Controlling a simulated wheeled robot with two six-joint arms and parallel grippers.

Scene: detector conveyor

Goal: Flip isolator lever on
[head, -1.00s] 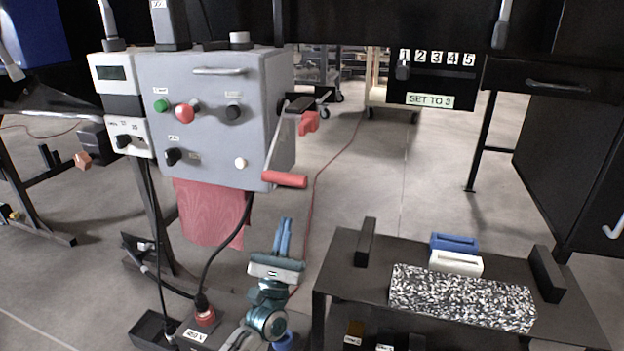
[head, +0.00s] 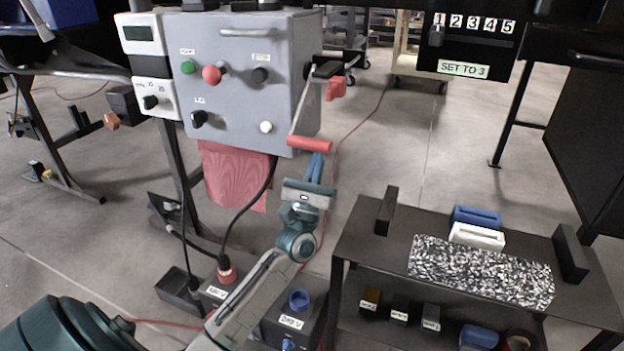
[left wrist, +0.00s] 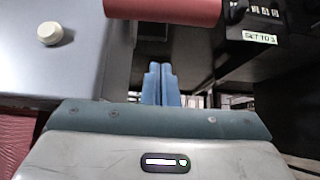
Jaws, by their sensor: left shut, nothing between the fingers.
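The isolator lever is a metal arm on the right side of the grey control box (head: 240,55), hanging down and ending in a red grip (head: 310,144). Its red grip also shows at the top of the left wrist view (left wrist: 163,10). My left gripper (head: 316,158) is shut and empty, with its blue fingers pointing up just below the red grip. In the head view the fingertips overlap or nearly reach the grip's lower edge; I cannot tell whether they touch. In the left wrist view the fingers (left wrist: 161,82) sit below the grip. My right gripper is out of view.
A smaller red part (head: 336,88) sits by the lever's pivot. A red cloth (head: 232,178) hangs under the box, and a black cable runs down to a socket. A dark table (head: 370,243) with blocks stands at the right.

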